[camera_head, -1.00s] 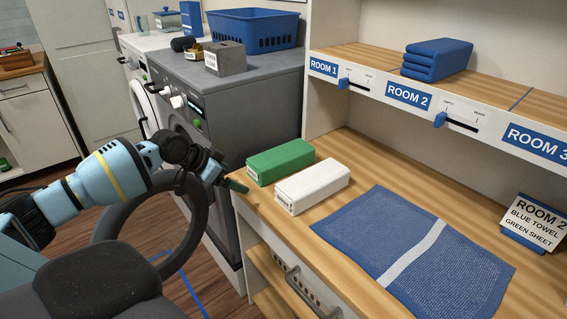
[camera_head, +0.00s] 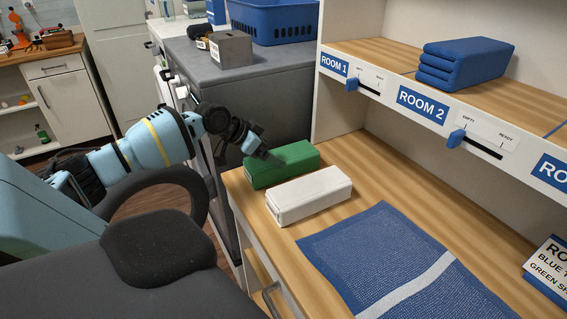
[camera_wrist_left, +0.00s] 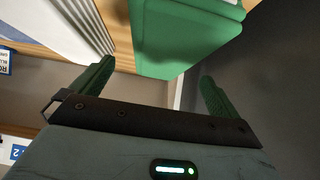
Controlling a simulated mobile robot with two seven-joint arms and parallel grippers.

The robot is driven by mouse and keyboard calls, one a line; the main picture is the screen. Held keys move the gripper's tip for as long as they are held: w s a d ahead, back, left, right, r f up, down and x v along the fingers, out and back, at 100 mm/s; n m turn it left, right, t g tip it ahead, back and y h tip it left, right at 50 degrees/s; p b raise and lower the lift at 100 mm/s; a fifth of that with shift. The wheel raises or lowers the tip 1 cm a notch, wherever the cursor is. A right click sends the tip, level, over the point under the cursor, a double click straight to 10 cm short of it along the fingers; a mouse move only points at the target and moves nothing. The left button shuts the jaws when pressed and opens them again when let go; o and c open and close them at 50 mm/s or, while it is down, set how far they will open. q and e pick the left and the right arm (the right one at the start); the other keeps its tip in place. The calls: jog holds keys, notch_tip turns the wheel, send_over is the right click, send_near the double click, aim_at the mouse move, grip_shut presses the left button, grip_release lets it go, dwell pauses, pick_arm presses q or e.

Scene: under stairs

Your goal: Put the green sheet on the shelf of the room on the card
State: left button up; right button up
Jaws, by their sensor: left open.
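The green sheet (camera_head: 282,164) is a folded block on the left end of the wooden counter, beside a white folded sheet (camera_head: 309,194). In the left wrist view the green sheet (camera_wrist_left: 185,35) lies ahead of the open jaws (camera_wrist_left: 157,85), with nothing between the fingers. The card (camera_head: 552,268) at the right edge is partly cut off; it reads Room 2 in the earlier frame. The Room 2 shelf (camera_head: 423,103) holds a folded blue towel (camera_head: 465,62). My right gripper is not in view.
A blue mat with a pale stripe (camera_head: 389,262) lies on the counter in front of the shelves. A grey machine (camera_head: 270,82) with a blue basket (camera_head: 268,20) and a grey box (camera_head: 231,48) stands left of the counter. Sliders sit on the shelf edge.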

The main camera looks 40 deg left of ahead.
pick_arm(q)
jog(key=shift+x, duration=1)
jog(key=shift+w, duration=0.15)
jog(key=shift+w+d+f, duration=0.1)
jog(key=shift+w+f, duration=0.1)
jog(key=shift+f, duration=0.15)
jog(key=x, duration=0.4)
jog(key=shift+a+f, duration=0.2)
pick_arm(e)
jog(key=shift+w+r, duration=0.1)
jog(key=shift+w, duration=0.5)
